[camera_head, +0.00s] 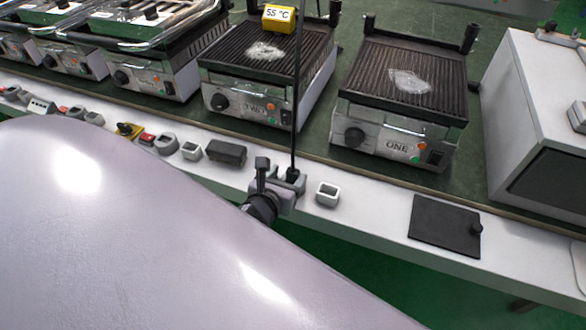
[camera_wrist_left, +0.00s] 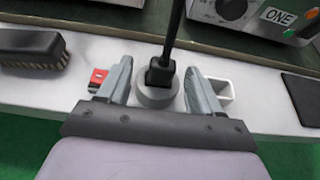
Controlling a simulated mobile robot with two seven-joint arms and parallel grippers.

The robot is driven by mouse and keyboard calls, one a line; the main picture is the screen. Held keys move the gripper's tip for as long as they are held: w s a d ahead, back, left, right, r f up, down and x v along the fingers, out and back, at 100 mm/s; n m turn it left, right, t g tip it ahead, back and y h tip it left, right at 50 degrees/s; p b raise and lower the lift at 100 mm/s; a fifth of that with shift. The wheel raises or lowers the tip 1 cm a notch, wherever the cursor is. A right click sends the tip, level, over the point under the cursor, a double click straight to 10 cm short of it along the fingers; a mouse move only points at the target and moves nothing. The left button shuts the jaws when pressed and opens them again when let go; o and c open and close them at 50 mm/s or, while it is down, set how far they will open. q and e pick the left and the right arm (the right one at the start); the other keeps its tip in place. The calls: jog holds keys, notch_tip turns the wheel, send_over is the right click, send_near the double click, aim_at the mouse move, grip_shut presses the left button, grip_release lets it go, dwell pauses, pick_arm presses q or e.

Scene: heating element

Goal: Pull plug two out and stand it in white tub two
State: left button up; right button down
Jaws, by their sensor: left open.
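A black plug (camera_wrist_left: 159,75) with a cable rising from it stands upright in a round grey socket (camera_wrist_left: 156,98) on the white ledge. It also shows in the head view (camera_head: 292,175), partly hidden by my gripper. My left gripper (camera_wrist_left: 158,70) is open, with one finger on each side of the plug; whether they touch it I cannot tell. In the head view the left gripper (camera_head: 283,187) is at the ledge. A small white square tub (camera_wrist_left: 222,90) stands just right of the right finger, also in the head view (camera_head: 327,193). My right gripper is not in view.
A dark brush (camera_head: 226,152), another white tub (camera_head: 190,150) and a red switch (camera_wrist_left: 97,80) are left of the gripper. Grills TWO (camera_head: 265,60) and ONE (camera_head: 400,95) stand behind. A black plate (camera_head: 440,225) lies right. The ledge between tub and plate is clear.

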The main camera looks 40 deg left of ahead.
aim_at(291, 174)
pick_arm(q)
jog(key=b+x, duration=0.1)
jog(key=x, duration=0.3)
jog(key=shift+w+d+f, duration=0.1)
jog(key=shift+d+f, duration=0.05)
jog(key=shift+d, duration=0.05)
jog(key=shift+w+a+f, duration=0.15)
jog(key=shift+w+f, duration=0.1)
jog(key=shift+w, duration=0.3)
pick_arm(e)
jog(key=shift+a+f, duration=0.15)
jog(key=shift+f, duration=0.45)
pick_arm(q)
jog(key=c, duration=1.1)
jog(key=shift+o, duration=0.2)
jog(key=shift+r, duration=0.15)
pick_arm(e)
jog(key=shift+r, duration=0.1)
